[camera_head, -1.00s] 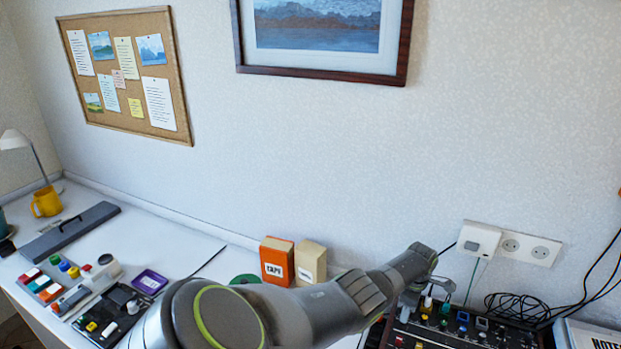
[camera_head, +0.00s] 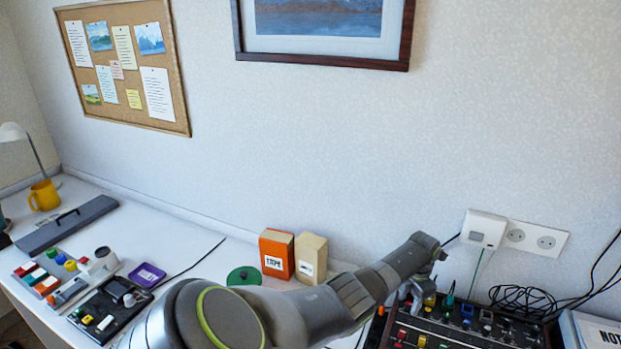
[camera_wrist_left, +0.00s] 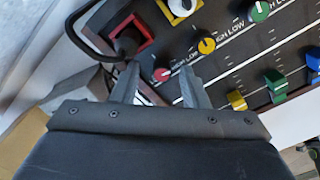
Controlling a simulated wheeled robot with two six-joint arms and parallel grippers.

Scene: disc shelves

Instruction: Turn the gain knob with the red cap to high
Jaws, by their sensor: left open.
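The gain knob with the red cap (camera_wrist_left: 162,74) is on the dark console, which also shows in the head view (camera_head: 455,335). In the left wrist view the knob appears between the two fingertips of my left gripper (camera_wrist_left: 158,71). The fingers are open, one on each side, with visible gaps; I cannot tell how far above the panel they are. HIGH and LOW labels are printed between the knobs. The red knob's pointer direction is too small to read. In the head view my left gripper (camera_head: 405,298) is over the console's left end. My right gripper is not in view.
A yellow knob (camera_wrist_left: 206,46) and a green knob (camera_wrist_left: 259,12) continue the row. Coloured sliders, including a yellow one (camera_wrist_left: 236,100), are close by. A red square-framed part (camera_wrist_left: 128,38) with a black cable is beside the left finger. Boxes (camera_head: 277,254) stand behind my arm.

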